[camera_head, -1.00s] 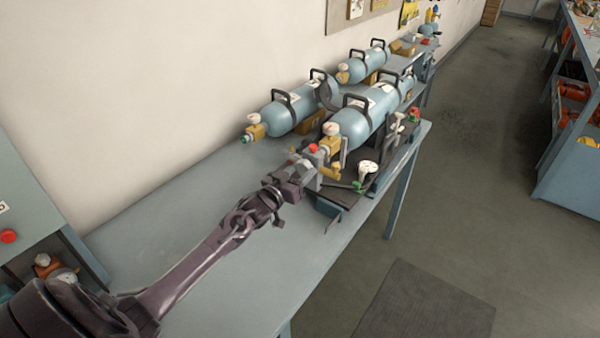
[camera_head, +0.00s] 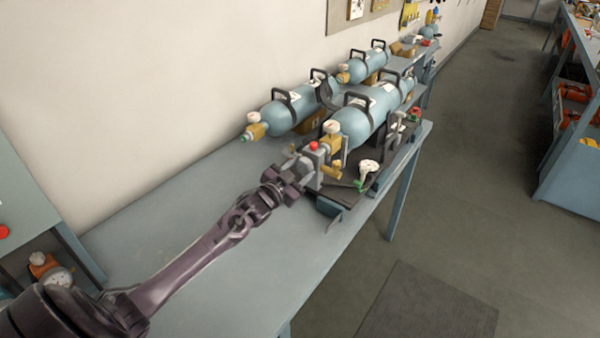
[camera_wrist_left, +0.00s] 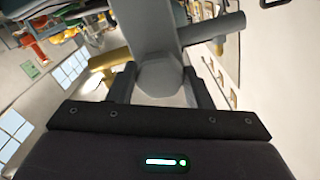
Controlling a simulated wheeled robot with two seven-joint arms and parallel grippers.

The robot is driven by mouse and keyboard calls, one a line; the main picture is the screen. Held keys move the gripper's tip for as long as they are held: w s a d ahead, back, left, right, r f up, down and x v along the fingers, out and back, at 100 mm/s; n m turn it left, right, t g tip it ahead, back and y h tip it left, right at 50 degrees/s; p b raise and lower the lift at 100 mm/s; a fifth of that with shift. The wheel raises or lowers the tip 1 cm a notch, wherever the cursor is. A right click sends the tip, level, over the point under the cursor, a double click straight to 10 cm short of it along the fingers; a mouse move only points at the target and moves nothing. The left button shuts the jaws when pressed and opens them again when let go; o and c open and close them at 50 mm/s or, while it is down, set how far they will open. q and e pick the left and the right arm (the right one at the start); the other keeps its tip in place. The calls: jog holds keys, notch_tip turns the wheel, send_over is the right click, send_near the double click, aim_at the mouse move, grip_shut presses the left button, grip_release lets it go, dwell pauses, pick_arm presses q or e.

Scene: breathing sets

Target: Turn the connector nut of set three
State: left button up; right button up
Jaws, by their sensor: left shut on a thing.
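A grey fitting (camera_head: 311,160) with a red cap stands in front of the valve. My left gripper (camera_head: 298,178) is at this fitting. In the left wrist view, the left gripper (camera_wrist_left: 162,92) is shut on a rounded grey connector nut (camera_wrist_left: 160,77), with a finger on each side. The grey body (camera_wrist_left: 151,25) rises beyond the nut. The nut's contact with the valve is hidden. The right gripper is out of view.
Two more blue cylinders, a middle one (camera_head: 291,107) and a farther one (camera_head: 367,65), lie along the wall side. A white and green part (camera_head: 367,174) sits beside the near set. The bench (camera_head: 190,205) is bare in front. A shelf (camera_head: 567,165) stands right, across open floor.

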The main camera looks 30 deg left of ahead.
pick_arm(q)
jog(key=shift+m, duration=0.4)
jog(key=o, duration=1)
jog(key=shift+s, duration=0.15)
jog(key=shift+s+f, duration=0.1)
jog(key=shift+s, duration=0.3)
jog(key=shift+s+a+r+b, duration=0.15)
jog(key=shift+s+b, duration=0.25)
jog(key=shift+s, duration=1.3)
jog(key=shift+s+a+r+b, duration=0.15)
jog(key=shift+s+b, duration=0.25)
jog(key=shift+s, duration=1.3)
